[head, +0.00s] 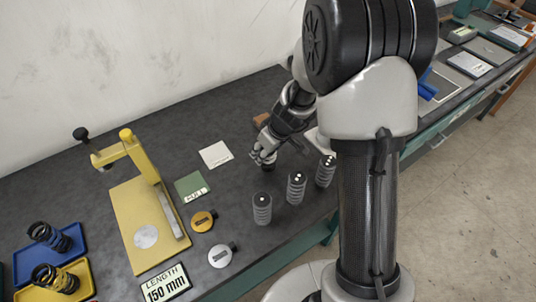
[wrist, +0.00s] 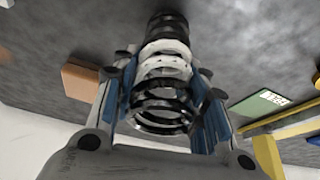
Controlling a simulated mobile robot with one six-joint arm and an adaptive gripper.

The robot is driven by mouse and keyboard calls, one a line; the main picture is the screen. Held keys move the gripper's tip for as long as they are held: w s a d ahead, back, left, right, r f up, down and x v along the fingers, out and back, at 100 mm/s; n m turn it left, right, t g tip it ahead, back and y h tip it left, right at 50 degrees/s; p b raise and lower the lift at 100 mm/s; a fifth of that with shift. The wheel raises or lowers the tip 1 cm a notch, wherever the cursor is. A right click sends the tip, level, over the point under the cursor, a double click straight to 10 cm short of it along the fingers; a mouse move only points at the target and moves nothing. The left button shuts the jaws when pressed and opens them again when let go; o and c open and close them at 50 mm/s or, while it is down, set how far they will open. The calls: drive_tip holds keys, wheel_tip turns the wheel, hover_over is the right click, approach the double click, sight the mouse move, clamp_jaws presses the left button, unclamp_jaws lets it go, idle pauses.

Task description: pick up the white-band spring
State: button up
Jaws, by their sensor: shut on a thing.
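The white-band spring (wrist: 165,62) is a dark coil with a white band round its middle, seen in the wrist view between my fingers. My gripper (wrist: 165,98) is shut on it, with one blue-padded finger on each side. In the head view my gripper (head: 264,158) is over the dark bench, and the spring's dark end (head: 269,167) shows just under it. My fingers hide most of the spring there. I cannot tell whether its far end touches the bench.
Several grey ribbed cylinders, one of them here (head: 262,208), stand in front of my gripper. A white card (head: 215,154), a green card (head: 190,187) and a yellow fixture (head: 130,220) are to the left. Blue (head: 72,238) and yellow (head: 80,268) trays hold dark springs.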

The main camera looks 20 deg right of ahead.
wheel_tip(320, 180, up, 20)
drive_tip(key=p, duration=0.8)
